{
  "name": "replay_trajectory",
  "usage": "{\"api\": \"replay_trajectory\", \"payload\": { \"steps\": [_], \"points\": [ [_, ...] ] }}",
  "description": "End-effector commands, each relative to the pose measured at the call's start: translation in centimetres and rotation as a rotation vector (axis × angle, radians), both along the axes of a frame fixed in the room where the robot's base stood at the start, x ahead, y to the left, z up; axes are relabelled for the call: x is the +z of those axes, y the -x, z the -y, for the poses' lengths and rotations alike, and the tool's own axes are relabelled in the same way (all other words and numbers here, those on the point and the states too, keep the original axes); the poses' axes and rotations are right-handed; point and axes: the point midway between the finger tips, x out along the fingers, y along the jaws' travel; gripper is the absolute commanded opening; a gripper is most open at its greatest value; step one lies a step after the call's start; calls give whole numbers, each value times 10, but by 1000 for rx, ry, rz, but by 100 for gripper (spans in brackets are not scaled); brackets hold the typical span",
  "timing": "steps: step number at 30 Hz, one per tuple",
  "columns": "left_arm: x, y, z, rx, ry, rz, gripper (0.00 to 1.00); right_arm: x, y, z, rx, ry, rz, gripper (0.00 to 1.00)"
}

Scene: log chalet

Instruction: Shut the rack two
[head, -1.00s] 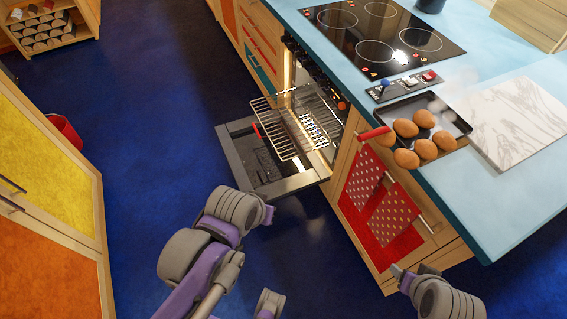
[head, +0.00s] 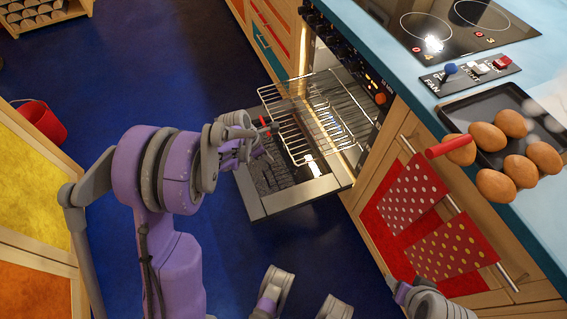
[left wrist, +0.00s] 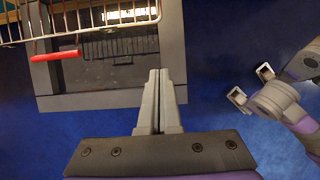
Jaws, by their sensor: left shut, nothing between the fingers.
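The oven's wire rack (head: 283,112) is pulled out over the lowered oven door (head: 300,196). More wire grid (head: 340,112) shows closer to the oven; I cannot tell which rack is two. The rack's front part (left wrist: 75,22) is at the upper left of the left wrist view, above the door. My left gripper (head: 268,135) is shut and empty, close to the rack's outer end in the head view. My right gripper (left wrist: 252,85) is open and empty, right of the left fingers in the left wrist view.
A red bar (left wrist: 55,56) shows near the rack's front. Dotted towels (head: 415,190) hang below. A red bucket (head: 42,122) stands at left. Blue floor (head: 130,70) is clear beyond my left arm.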

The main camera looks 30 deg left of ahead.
Motion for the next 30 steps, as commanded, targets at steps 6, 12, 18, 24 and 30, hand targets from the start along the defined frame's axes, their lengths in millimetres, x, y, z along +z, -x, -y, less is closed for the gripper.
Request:
{"api": "replay_trajectory", "payload": {
  "steps": [6,12,18,24,30],
  "points": [
    [-33,-10,9,-2,1,-1,0,-12,-1,0,0,0,-4,66],
    [-74,-23,20,-3,0,0,0,-25,-3,0,0,0,-8,66],
    [-89,-40,36,-5,0,0,0,-32,-4,0,0,0,-10,66],
    [-88,-55,48,-2,-1,2,0,-34,-4,0,0,0,-11,66],
    [-87,-58,50,-1,-1,1,0,-34,-4,0,0,0,-11,66]
  ]
}}
